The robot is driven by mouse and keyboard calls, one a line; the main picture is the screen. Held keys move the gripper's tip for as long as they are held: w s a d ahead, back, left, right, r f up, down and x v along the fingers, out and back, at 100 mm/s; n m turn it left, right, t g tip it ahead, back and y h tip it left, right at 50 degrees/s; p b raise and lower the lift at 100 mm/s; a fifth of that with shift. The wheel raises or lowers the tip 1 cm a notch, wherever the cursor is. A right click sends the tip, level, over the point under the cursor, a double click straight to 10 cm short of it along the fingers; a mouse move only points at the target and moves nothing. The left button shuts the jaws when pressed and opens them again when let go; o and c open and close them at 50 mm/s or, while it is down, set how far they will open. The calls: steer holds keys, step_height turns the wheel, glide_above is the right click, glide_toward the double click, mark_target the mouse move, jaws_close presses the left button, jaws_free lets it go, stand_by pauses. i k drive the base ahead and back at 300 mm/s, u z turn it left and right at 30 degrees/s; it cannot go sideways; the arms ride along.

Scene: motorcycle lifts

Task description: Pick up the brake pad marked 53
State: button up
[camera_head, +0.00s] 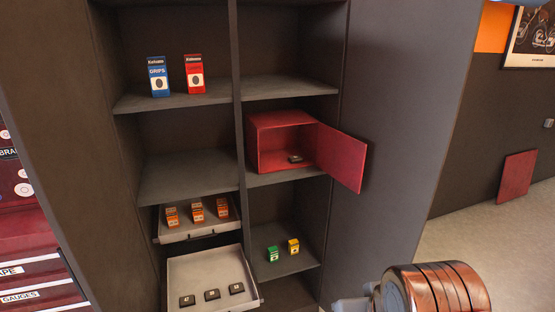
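Three small dark blocks with pale marks, which may be brake pads, lie in a row in the lower pulled-out grey drawer (205,266). They are the left block (187,302), the middle block (212,297) and the right block (236,290). Another small dark block (295,159) lies inside the open red box (265,150) on the right shelf. The marks are too small to read, so I cannot tell which is 53. My gripper's fingers are not in view.
The red box's door (342,157) stands open to the right. Orange boxes (197,210) stand in the upper drawer (190,235). A blue box (158,77) and red box (194,75) stand above. Green (272,254) and yellow (293,247) boxes sit lower right.

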mark_target(235, 289)
steer(key=i, duration=1)
steer(key=u, duration=1.35)
